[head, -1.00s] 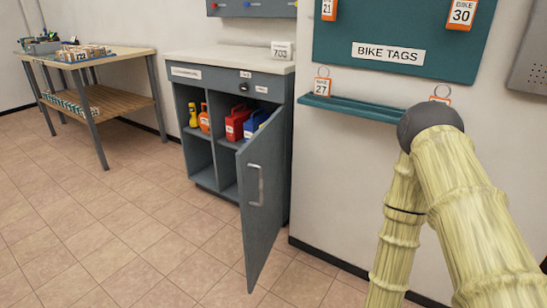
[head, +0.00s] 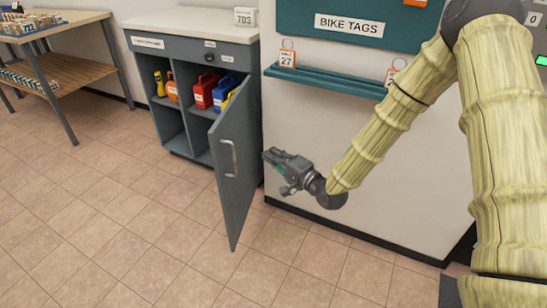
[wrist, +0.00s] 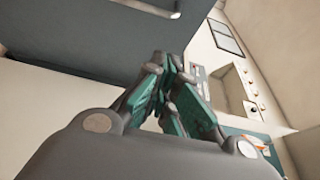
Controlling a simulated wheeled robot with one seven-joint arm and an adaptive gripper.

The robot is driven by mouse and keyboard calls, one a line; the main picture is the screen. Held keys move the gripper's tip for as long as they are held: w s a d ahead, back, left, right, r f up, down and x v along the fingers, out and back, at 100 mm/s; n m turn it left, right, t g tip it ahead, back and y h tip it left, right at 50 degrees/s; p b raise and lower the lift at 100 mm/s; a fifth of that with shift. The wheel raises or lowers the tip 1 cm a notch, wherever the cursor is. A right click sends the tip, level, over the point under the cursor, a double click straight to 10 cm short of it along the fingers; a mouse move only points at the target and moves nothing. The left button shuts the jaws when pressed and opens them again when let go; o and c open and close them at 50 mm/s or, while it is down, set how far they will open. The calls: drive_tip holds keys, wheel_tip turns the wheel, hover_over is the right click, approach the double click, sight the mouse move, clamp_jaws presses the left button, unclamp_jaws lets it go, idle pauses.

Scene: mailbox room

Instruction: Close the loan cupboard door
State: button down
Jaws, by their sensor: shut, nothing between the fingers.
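The loan cupboard (head: 190,30) is a grey cabinet with a pale top against the wall. Its grey door (head: 236,170) is hinged on the right and stands wide open toward the room. A metal bar handle (head: 228,158) is on the door's front face. I cannot tell whether the fingertips touch the door.
Red, blue, orange and yellow items stand on the cupboard's upper shelf (head: 180,106). A teal ledge (head: 325,80) with tags sits on the wall above my arm. A wooden table (head: 60,22) stands at the left. The tiled floor (head: 120,200) before the door is clear.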

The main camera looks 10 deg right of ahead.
drive_tip(key=w+a+b, duration=0.1)
drive_tip(key=w+a, duration=0.5)
drive_tip(key=a, duration=0.1)
drive_tip(key=shift+a, duration=0.4)
